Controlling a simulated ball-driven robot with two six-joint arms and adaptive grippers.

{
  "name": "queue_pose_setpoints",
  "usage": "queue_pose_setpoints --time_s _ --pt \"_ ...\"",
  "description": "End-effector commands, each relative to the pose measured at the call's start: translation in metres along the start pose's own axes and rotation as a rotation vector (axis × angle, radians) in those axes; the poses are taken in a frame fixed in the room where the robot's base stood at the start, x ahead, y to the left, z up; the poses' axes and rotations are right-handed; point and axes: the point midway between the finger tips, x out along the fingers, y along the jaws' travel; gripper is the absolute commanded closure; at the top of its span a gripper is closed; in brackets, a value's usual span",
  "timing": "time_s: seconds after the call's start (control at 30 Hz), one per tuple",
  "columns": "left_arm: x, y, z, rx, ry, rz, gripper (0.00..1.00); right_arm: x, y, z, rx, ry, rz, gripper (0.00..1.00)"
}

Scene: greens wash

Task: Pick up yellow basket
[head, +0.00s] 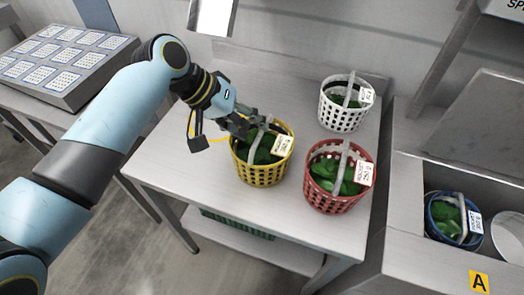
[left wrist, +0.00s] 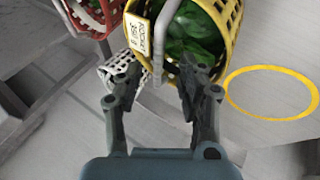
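The yellow basket (head: 262,174) stands on the steel table, holding green leaves, with a grey handle arched over it and a white label. It also shows at the top of the left wrist view (left wrist: 222,58). My left gripper (head: 254,122) is at the back rim of the basket, close to the top of the handle. In the left wrist view, its two fingers (left wrist: 160,88) are apart, with the grey handle (left wrist: 163,45) running between them. I cannot tell whether either finger touches the handle. My right gripper is in neither view.
A red basket (head: 324,199) stands close to the right of the yellow one. A white basket (head: 343,116) stands behind. A blue basket (head: 440,228) sits in a sink at right. A yellow ring (left wrist: 230,97) marks the tabletop. The table's front left is clear.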

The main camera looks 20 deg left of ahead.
Motion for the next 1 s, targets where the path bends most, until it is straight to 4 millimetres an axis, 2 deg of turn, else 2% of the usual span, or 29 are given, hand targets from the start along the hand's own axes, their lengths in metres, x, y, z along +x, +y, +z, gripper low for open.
queue_pose_setpoints --time_s 0.1,0.2,0.43,0.47,0.73,1.0 --pt "0.018 0.002 -0.001 -0.002 -0.002 0.001 0.61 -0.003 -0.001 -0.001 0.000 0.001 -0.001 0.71" --pt "0.027 0.001 -0.002 -0.001 0.000 0.000 0.61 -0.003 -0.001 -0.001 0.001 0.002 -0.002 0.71" --pt "0.029 0.001 -0.001 0.000 0.000 -0.001 0.61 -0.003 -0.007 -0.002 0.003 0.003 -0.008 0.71" --pt "0.029 0.001 -0.001 0.000 0.000 -0.001 0.63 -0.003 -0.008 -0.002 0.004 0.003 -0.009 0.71" --pt "0.029 0.000 -0.001 0.000 0.000 -0.001 0.98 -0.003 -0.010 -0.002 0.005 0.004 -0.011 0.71" --pt "0.029 0.000 -0.001 0.000 0.001 -0.001 1.00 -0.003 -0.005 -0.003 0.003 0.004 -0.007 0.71"
